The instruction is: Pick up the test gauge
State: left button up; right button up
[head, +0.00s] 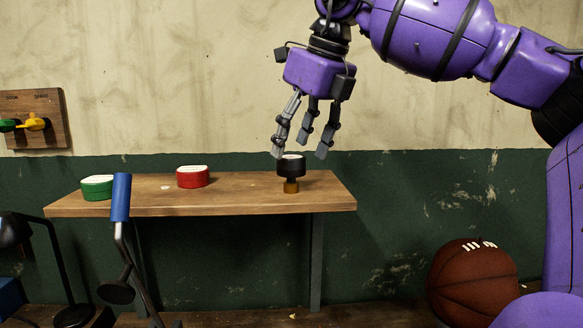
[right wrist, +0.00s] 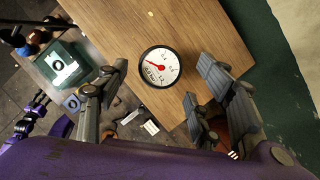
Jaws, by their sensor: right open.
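The test gauge (head: 291,167) stands upright near the right end of the wooden shelf (head: 235,198), with a black round body on a brass-coloured foot. In the right wrist view its white dial (right wrist: 160,67) with a red needle faces the camera. My right gripper (head: 304,150) is open, pointing down just above the gauge and empty. In the right wrist view its fingers (right wrist: 150,95) lie spread on both sides, with the gauge between and a little beyond them. My left gripper is not identifiable in the head view.
A red round tin (head: 193,177) and a green round tin (head: 97,187) sit farther left on the shelf. A blue-handled tool (head: 121,198) rises before the shelf's front edge. A brown leather ball (head: 472,282) is at lower right. The shelf around the gauge is clear.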

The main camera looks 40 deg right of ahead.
aim_at(291, 158)
jog(key=x, duration=0.4)
jog(key=shift+w+a+f, duration=0.1)
jog(key=shift+f, duration=0.15)
jog(key=c, duration=1.1)
jog(key=shift+r, duration=0.15)
